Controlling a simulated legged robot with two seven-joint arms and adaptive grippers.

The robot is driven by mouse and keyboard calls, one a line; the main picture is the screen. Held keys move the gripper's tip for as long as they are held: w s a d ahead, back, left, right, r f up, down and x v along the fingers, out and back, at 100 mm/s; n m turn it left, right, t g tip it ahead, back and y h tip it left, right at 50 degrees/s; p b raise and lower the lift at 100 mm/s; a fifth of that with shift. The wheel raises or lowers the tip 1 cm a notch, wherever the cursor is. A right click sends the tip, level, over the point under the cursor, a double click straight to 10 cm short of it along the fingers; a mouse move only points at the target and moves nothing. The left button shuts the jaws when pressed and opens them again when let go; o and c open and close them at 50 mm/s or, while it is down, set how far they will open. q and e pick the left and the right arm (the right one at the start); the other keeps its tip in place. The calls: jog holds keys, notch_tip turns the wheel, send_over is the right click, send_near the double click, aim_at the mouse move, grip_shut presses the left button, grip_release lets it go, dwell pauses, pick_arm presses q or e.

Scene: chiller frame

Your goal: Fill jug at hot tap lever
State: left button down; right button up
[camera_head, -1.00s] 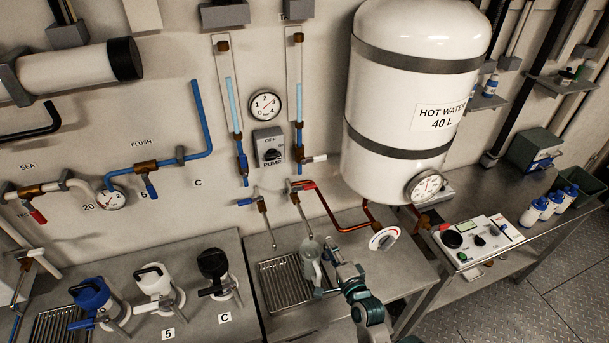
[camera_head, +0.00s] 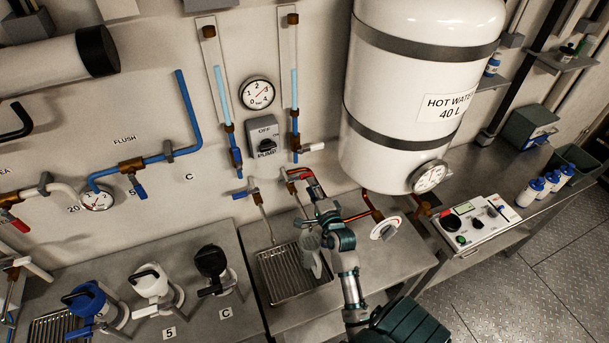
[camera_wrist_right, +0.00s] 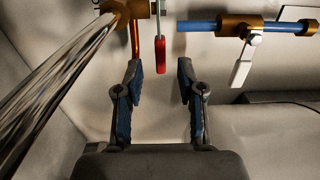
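A translucent grey jug (camera_head: 313,262) stands on the right part of the slatted drip tray (camera_head: 268,283), below the hot tap. Its top is partly hidden by my right arm. The hot tap's red lever (camera_wrist_right: 160,55) hangs down in the right wrist view, ahead of the fingertips and roughly centred between them. My right gripper (camera_wrist_right: 159,70) is open and empty. In the head view my right gripper (camera_head: 318,207) is above the jug, close to the tap, and hides part of it. My left gripper is not in view.
The tap's metal spout (camera_wrist_right: 55,85) runs close on the left in the wrist view. A white-handled valve (camera_wrist_right: 242,70) on a blue pipe is at the right. The white water tank (camera_head: 405,110) hangs above right of the gripper. Lidded jugs (camera_head: 158,288) stand at the left.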

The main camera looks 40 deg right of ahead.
aim_at(308, 175)
jog(key=w+d, duration=0.2)
jog(key=w, duration=0.1)
jog(key=w+d, duration=0.1)
jog(key=shift+w+f, duration=0.15)
jog(key=shift+f, duration=0.05)
jog(key=shift+w, duration=0.35)
jog(key=shift+w+a+r, duration=0.1)
jog(key=shift+w+a, duration=0.15)
jog(key=shift+a, duration=0.15)
jog(key=shift+a+r, duration=0.15)
jog(key=shift+a, duration=0.35)
jog(key=shift+c, duration=1.4)
jog(key=c, duration=0.4)
jog(key=shift+d, duration=0.3)
grip_shut()
jog(key=shift+s+d, duration=0.1)
jog(key=shift+d, duration=0.05)
jog(key=p, duration=0.1)
jog(key=m+h+p, duration=0.1)
jog(key=shift+s+a+r+g+p, duration=0.2)
jog(key=shift+r+g+p, duration=0.05)
jog(key=shift+g+p, duration=0.05)
jog(key=shift+h, duration=0.4)
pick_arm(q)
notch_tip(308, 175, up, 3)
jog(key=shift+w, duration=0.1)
pick_arm(e)
jog(key=shift+s+d+f, duration=0.15)
jog(key=shift+f, duration=0.05)
